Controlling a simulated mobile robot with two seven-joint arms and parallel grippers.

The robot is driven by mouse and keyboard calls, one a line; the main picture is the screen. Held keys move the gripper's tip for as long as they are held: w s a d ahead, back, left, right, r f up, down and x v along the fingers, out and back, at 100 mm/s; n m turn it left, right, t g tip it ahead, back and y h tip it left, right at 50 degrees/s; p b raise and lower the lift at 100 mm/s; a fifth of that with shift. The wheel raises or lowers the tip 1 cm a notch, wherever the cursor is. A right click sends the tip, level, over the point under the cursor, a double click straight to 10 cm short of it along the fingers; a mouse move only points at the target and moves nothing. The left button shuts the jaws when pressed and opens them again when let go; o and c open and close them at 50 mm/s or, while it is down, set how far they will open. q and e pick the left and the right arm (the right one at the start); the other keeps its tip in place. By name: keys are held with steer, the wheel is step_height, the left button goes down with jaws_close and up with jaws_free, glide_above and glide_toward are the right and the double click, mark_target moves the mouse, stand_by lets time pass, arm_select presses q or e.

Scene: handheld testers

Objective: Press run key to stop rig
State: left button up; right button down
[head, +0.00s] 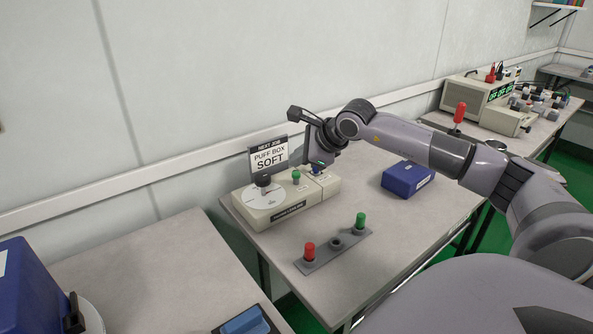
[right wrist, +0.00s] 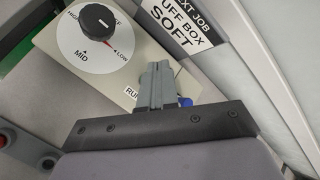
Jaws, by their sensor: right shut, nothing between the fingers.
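The cream rig box (head: 285,208) stands on the middle table, with a black dial knob (head: 263,180), a green key (head: 296,177) and a blue key (head: 316,169) on top. In the right wrist view the dial (right wrist: 97,22) reads HIGH, MID and LOW, its red mark near LOW. A partly covered label starting "RU" (right wrist: 130,93) sits beside my fingers. My right gripper (right wrist: 160,72) is shut and empty, over the key end of the box; it hides the green key there. The blue key (right wrist: 186,102) shows just right of the fingers. Contact cannot be told. My left gripper is not in view.
A sign reading "NEXT JOB PUFF BOX SOFT" (head: 269,157) stands behind the box. A grey strip (head: 322,256) with red and green posts lies in front. A blue box (head: 407,179) sits to the right. Other testers (head: 478,101) stand on the far table.

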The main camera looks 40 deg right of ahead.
mark_target(299, 177)
step_height(299, 177, up, 6)
steer(key=p, duration=0.4)
stand_by(0.4)
stand_by(0.4)
